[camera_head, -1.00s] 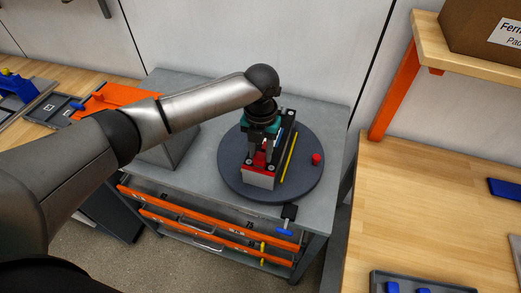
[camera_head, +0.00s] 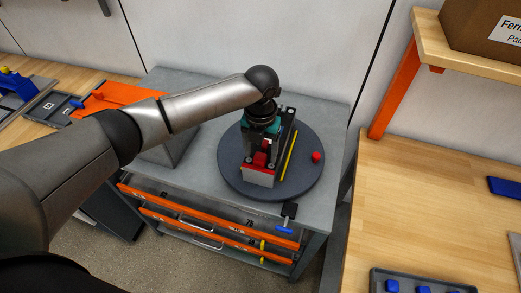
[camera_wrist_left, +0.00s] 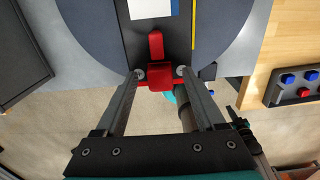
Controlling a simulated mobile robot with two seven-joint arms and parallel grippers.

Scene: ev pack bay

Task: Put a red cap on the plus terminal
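A battery-like module with a light grey front (camera_head: 258,178) stands on the round dark turntable (camera_head: 232,180). A red piece with an upright tab (camera_head: 261,158) is at its near end, and it also shows in the left wrist view (camera_wrist_left: 160,77) between two round bolt heads. My left gripper (camera_head: 261,152) points down over this end, with one finger on each side of the red piece (camera_wrist_left: 159,80). I cannot tell whether the fingers press on it. A small round red cap (camera_head: 315,156) lies loose on the turntable, right of the module. No plus mark is readable. My right gripper is out of view.
A yellow strip (camera_head: 289,156) runs along the module's right side. A blue-handled clamp (camera_head: 287,219) is at the cart's front edge.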

